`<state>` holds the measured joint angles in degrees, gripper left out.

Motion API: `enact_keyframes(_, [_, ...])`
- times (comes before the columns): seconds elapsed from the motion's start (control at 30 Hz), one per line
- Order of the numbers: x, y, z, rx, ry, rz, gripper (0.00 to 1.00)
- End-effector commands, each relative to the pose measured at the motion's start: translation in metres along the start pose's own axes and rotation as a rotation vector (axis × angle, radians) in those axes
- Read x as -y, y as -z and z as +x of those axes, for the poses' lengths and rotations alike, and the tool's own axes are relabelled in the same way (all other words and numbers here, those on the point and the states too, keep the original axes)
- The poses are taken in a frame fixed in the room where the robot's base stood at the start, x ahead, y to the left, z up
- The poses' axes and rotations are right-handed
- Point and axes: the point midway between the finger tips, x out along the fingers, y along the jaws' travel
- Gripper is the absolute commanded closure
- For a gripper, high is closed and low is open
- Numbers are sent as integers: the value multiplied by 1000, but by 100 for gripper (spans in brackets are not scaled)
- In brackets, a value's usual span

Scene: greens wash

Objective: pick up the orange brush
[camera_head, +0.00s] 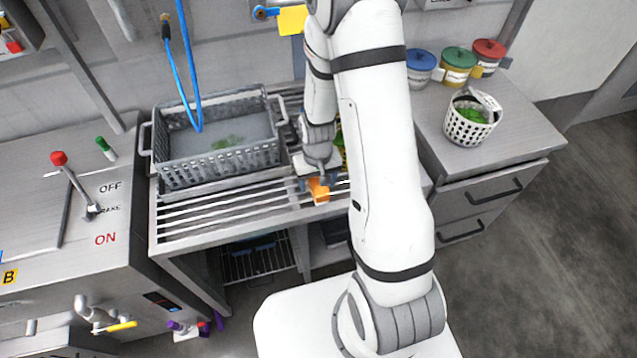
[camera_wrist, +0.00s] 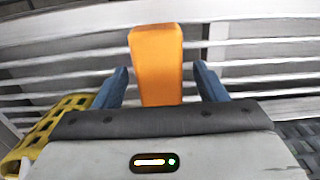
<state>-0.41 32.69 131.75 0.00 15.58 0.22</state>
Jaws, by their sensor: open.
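The orange brush (camera_head: 319,191) is on the slatted metal rack, near its front edge. In the wrist view the orange block of the brush (camera_wrist: 156,62) stands between my two blue fingertips. My gripper (camera_head: 315,184) is over the brush, and in the wrist view my gripper (camera_wrist: 160,86) is open with a gap on each side of the orange block. The lower end of the brush is hidden behind my gripper body in the wrist view.
A grey perforated basket (camera_head: 217,165) with water and greens stands left of my gripper. A yellow perforated item (camera_wrist: 50,127) lies close by in the wrist view. A white basket (camera_head: 470,125) and several lidded tubs stand on the right counter. The rack's front left slats are clear.

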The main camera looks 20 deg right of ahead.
Motion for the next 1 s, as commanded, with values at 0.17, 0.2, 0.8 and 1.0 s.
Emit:
enact_keyframes(0.17, [0, 0, 2, -1, 0, 0, 35])
enact_keyframes(0.2, [0, 0, 2, -1, 0, 1, 35])
enact_keyframes(0.8, [-1, 0, 2, 0, 0, 2, 79])
enact_keyframes(1.0, [-1, 0, 2, -1, 0, 2, 84])
